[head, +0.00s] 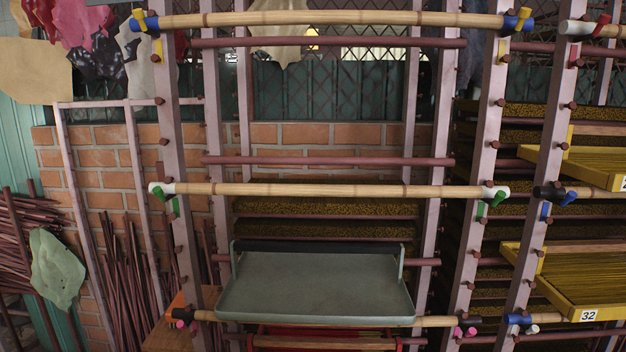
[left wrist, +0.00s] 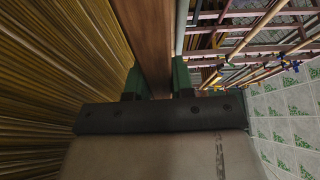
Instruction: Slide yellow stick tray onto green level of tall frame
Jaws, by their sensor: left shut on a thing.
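In the left wrist view my left gripper (left wrist: 157,82) is shut on a brown wooden board (left wrist: 150,38), the edge of a tray. Its two green fingers sit on either side of the board. Many thin yellow sticks (left wrist: 65,70) fill the picture left of the board. In the head view the tall frame (head: 467,200) stands in front of me. Its green level has a bamboo bar (head: 330,190) with white end caps and green tags (head: 498,197). No tray shows on that bar. Neither gripper shows in the head view; my right gripper is in no view.
Yellow stick trays (head: 585,312) stand on the frame at the right, one labelled 32. Another bamboo bar (head: 330,18) with blue ends is above. Dark red sticks (head: 125,265) lean at the left.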

